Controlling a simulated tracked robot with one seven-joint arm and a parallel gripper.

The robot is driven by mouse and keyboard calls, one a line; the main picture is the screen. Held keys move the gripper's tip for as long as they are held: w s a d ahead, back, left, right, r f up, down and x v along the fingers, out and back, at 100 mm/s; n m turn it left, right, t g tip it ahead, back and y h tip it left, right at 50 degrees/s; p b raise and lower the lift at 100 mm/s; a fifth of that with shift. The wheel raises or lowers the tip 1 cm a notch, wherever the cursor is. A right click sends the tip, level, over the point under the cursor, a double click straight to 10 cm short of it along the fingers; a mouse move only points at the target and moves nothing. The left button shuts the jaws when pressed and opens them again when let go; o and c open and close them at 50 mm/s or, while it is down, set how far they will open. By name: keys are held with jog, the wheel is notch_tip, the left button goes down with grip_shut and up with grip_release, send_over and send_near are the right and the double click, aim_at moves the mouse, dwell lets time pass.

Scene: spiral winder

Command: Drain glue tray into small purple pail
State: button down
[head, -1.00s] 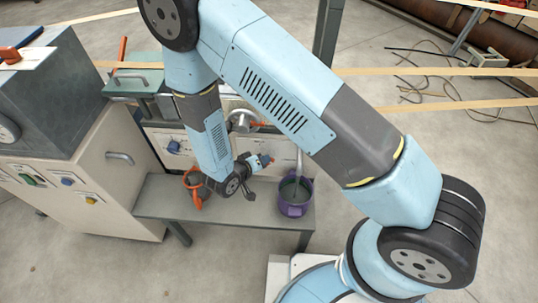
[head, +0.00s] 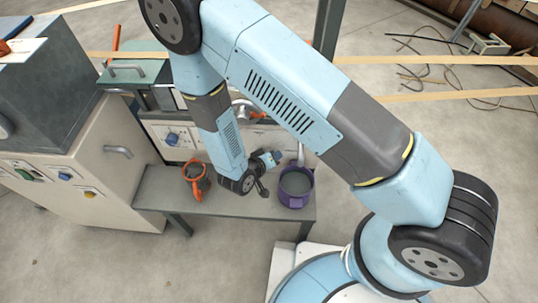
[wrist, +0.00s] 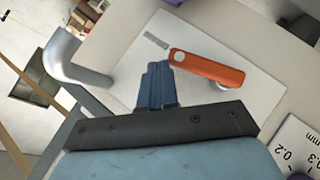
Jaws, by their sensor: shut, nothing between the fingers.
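The small purple pail (head: 295,203) stands upright on the right end of the grey bench, under a pale pipe (head: 300,156). A flat grey surface shows inside it; I cannot tell whether it is glue. My gripper (head: 263,190) is just left of the pail, shut and empty. In the wrist view my shut fingers (wrist: 156,82) point at a white plate beside an orange lever (wrist: 207,68). The grey pipe (wrist: 72,62) bends at the left there. I cannot tell whether the fingers touch the lever. The glue tray is not clearly visible.
An orange pail (head: 195,183) stands on the bench (head: 225,204) left of my gripper. A cream cabinet (head: 95,185) is at the left, and a green-topped machine part with a handle (head: 128,72) is behind. Floor in front of the bench is clear.

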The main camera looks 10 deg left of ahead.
dwell(0.4)
jog(key=s+a+r, duration=0.2)
jog(key=s+r, duration=0.5)
jog(key=r, duration=0.3)
jog(key=shift+s+r, duration=0.15)
jog(key=shift+r, duration=0.15)
jog(key=c, duration=1.8)
grip_release()
